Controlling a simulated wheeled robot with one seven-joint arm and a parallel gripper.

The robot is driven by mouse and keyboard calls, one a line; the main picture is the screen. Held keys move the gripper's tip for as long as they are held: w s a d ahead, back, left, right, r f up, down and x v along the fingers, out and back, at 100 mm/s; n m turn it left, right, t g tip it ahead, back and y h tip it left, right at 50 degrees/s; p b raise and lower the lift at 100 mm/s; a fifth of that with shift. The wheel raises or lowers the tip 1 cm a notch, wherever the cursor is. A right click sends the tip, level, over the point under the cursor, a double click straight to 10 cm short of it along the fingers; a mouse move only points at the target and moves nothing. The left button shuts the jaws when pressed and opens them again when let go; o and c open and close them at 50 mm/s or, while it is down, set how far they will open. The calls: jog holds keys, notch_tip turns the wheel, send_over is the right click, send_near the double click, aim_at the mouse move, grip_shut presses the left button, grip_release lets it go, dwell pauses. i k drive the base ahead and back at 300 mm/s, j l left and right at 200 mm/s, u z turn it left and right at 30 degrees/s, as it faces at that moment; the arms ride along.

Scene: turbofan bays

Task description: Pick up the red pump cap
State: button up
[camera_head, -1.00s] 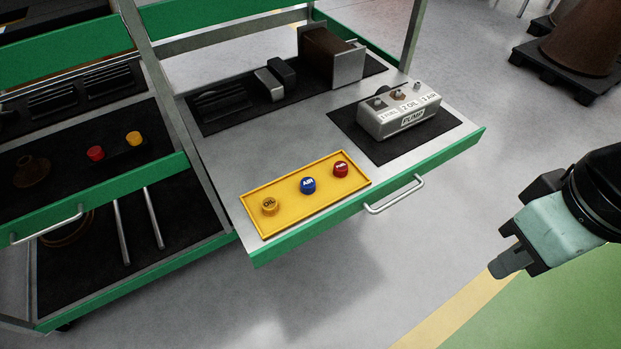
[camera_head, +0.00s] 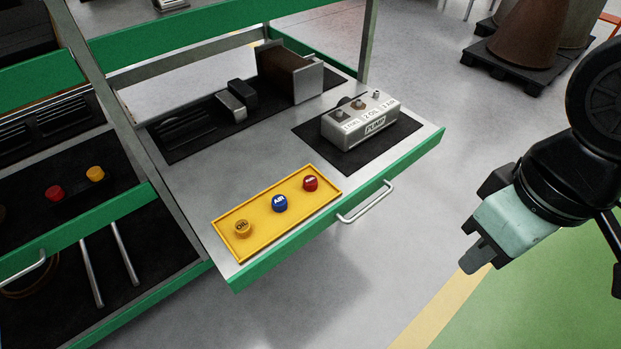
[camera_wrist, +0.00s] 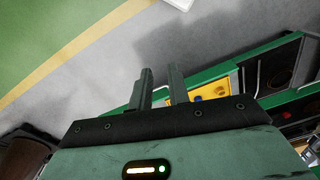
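The red pump cap (camera_head: 310,183) sits at the right end of a yellow tray (camera_head: 233,252) on the pulled-out drawer. A blue cap marked AIR (camera_head: 280,204) is in the tray's middle, and a yellow cap marked OIL (camera_head: 242,228) is at its left end. The grey pump (camera_head: 360,121) stands on a black mat behind the tray. My gripper (camera_head: 474,262) is to the right of the drawer, well away from the red cap. In the wrist view my gripper (camera_wrist: 161,75) has its two fingers apart with nothing between them. The tray (camera_wrist: 212,84) shows small beyond the fingers.
The drawer has a green front edge and a projecting handle (camera_head: 367,202). Brown and dark parts (camera_head: 290,73) stand at its back. Another red cap (camera_head: 55,193) and a yellow cap (camera_head: 95,174) lie on the left cart. Floor between drawer and gripper is clear.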

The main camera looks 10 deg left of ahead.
aim_at(309, 182)
jog(key=i+j, duration=0.1)
jog(key=j, duration=1.15)
jog(key=i+j+z, duration=0.15)
jog(key=j, duration=1.05)
